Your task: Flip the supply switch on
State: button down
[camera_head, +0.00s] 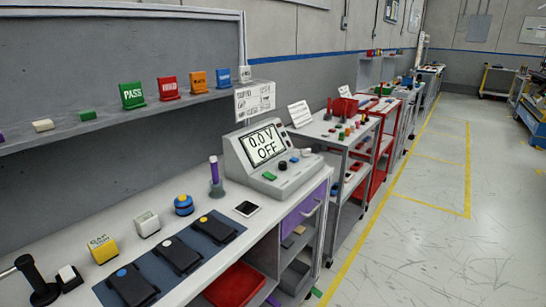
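The supply (268,158) is a light grey console on the right part of the white bench. Its tilted screen (264,145) reads "0.0 V" and "OFF". Its sloping front has a green part (270,176), a dark knob (283,165) and a small blue part (294,160). A small red part sits beside the screen's upper right edge. Which of these is the switch, I cannot tell at this size. My gripper is not in view.
Three black devices lie on a dark mat (152,267) left of the supply. A purple-topped cylinder (214,174) and a dark card (247,209) are near it. A shelf (110,118) with coloured signs runs above. Open floor (420,240) lies to the right.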

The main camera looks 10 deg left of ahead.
aim_at(267, 175)
jog(key=u, duration=0.45)
jog(key=i, duration=1.05)
jog(key=u, duration=0.5)
